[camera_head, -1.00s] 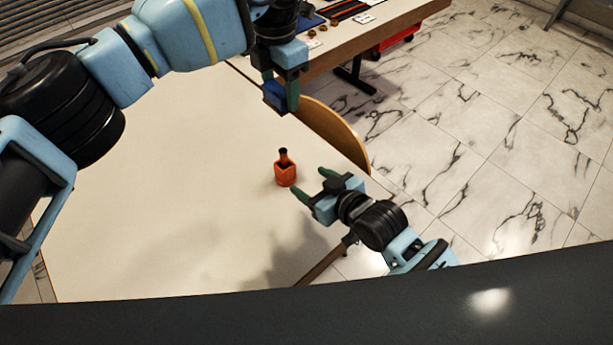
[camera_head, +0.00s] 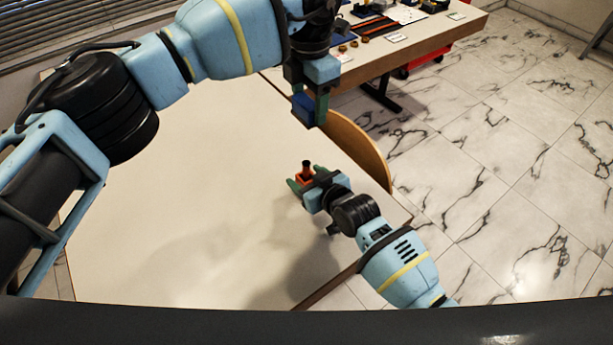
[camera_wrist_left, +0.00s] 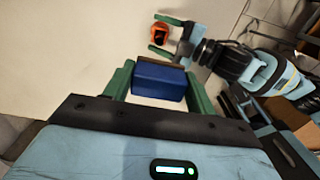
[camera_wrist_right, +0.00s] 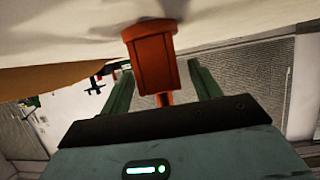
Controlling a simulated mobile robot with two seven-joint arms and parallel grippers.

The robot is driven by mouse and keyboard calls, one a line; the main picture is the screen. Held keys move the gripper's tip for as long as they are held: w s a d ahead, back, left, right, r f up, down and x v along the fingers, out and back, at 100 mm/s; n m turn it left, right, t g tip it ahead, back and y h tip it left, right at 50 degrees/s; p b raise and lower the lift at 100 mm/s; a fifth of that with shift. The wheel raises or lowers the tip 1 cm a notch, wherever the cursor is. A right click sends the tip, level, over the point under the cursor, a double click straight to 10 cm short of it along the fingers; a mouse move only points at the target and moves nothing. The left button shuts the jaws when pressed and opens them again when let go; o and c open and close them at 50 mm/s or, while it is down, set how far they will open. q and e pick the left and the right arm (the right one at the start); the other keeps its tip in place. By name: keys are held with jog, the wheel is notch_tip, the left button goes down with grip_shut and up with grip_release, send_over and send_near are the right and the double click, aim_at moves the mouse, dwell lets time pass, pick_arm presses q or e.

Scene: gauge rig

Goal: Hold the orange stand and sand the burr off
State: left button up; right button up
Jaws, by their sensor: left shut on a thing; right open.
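The orange stand (camera_head: 304,175) stands on the pale table, with a dark upright piece (camera_head: 307,163) at its top. My right gripper (camera_head: 307,178) is open, with its green fingers on either side of the stand. In the right wrist view the stand (camera_wrist_right: 153,62) is between the spread fingers, with gaps beside it. In the left wrist view the stand (camera_wrist_left: 160,33) also shows between those fingers. My left gripper (camera_head: 309,107) is shut on a blue block (camera_wrist_left: 160,80) with a brownish edge, raised above and behind the stand. The burr cannot be made out.
The pale table (camera_head: 180,220) is clear to the left of the stand. A curved wooden panel (camera_head: 360,145) lies along its right edge. A second table (camera_head: 420,48) with small parts stands at the back, above a red bin (camera_head: 430,62).

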jog(key=shift+w+a+f, duration=0.1)
jog(key=shift+w+a, duration=0.05)
jog(key=shift+c, duration=0.3)
jog(key=c, duration=1.1)
pick_arm(q)
notch_tip(320, 180, down, 2)
jog(key=m, duration=0.4)
jog(key=shift+s+f+m, duration=0.1)
jog(key=shift+f+m, duration=0.1)
jog(key=shift+m, duration=0.1)
pick_arm(e)
jog(key=shift+o, duration=0.2)
pick_arm(q)
notch_tip(320, 180, down, 2)
jog(key=m, duration=0.4)
jog(key=shift+s+f+m, duration=0.1)
jog(key=shift+f+m, duration=0.05)
jog(key=shift+m, duration=0.15)
jog(key=f+m, duration=0.1)
jog(key=m, duration=0.2)
jog(key=f+m, duration=0.1)
jog(key=m, duration=0.1)
jog(key=f+m, duration=0.2)
jog(key=m, duration=0.1)
jog(key=shift+s+m, duration=0.25)
jog(key=shift+m, duration=0.05)
jog(key=shift+f, duration=0.2)
jog(key=shift+f, duration=1.75)
